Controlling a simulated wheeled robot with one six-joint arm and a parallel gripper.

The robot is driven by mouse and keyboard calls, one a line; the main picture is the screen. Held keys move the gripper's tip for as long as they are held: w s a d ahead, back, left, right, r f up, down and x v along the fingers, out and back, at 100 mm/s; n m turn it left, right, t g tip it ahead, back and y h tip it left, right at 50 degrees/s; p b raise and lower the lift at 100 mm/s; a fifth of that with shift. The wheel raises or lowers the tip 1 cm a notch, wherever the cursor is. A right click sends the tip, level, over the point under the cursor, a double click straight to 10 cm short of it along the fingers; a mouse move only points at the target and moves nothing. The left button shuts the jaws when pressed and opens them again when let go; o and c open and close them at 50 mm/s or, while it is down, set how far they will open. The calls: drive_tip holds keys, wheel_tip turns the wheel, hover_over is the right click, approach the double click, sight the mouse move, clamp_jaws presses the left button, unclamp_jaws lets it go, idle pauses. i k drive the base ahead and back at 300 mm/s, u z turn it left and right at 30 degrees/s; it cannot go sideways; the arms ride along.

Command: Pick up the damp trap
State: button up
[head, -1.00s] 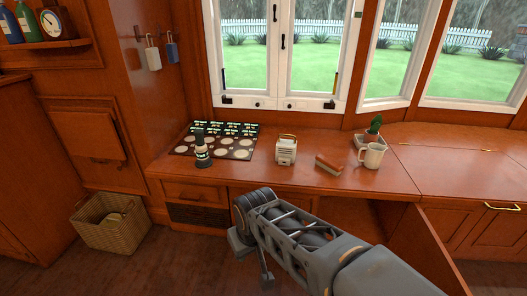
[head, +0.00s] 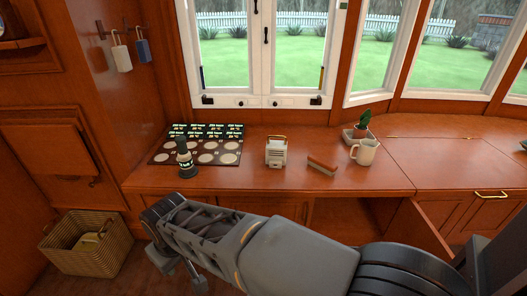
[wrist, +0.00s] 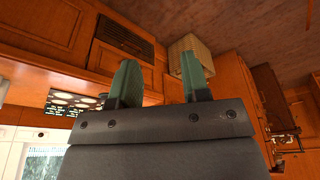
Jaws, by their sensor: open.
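The damp trap is most likely the small white slotted box with a handle on top (head: 276,153), upright on the wooden counter (head: 240,183) below the window. My gripper (wrist: 158,70) is open in the wrist view, its two green fingers apart with nothing between them. In the head view my arm reaches left in front of the counter, lower than its top and well away from the white box. The fingers cannot be made out there. The wrist view does not clearly show the white box.
A basket (head: 88,245) stands on the floor. A cabinet door (head: 425,230) hangs open.

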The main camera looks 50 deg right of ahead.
sight(276, 150)
drive_tip(key=z, duration=0.4)
drive_tip(key=i, duration=0.55)
drive_tip(key=z, duration=0.7)
drive_tip(key=i, duration=0.5)
